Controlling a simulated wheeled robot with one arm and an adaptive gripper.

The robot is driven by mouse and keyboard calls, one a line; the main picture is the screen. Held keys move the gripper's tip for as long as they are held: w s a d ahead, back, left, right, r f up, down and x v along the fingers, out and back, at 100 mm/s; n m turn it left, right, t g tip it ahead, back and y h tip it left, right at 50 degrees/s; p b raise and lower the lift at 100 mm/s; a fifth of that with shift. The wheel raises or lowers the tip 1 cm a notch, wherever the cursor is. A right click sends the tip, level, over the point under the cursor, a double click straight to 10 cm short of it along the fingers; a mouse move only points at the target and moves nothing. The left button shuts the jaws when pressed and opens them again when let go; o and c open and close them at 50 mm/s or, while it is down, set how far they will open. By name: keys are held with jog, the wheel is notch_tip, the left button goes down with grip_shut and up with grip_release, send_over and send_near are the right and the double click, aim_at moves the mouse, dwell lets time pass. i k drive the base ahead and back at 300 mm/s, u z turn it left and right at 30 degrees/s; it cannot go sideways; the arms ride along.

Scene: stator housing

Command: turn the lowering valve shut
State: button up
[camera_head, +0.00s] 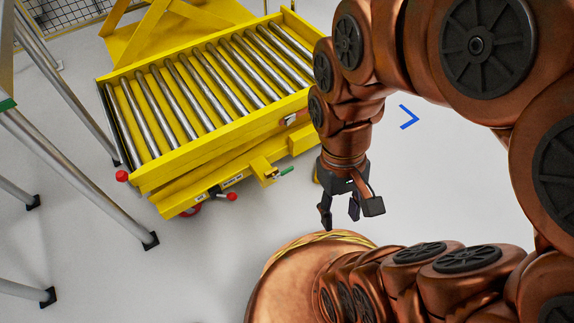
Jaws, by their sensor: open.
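A yellow roller lift cart (170,171) stands at the upper left. Its near side carries a green-tipped handle (286,171), a red-knobbed lever (231,197) and a red ball knob (122,176) at the left corner. I cannot tell for sure which of these is the lowering valve. My gripper (342,219) hangs pointing down, to the right of and a little lower in the picture than the green-tipped handle. It is open and empty, and looks apart from the cart. My arm covers the cart's right end.
A grey metal frame with black feet (150,240) stands at the left. Steel rollers (185,98) top the cart with nothing on them. A blue chevron (409,117) marks the floor at the right. Pale floor (225,250) is clear in front of the cart.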

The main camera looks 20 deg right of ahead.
aim_at(289, 170)
jog(key=z, duration=1.85)
jog(key=k, duration=1)
jog(key=u, duration=1.9)
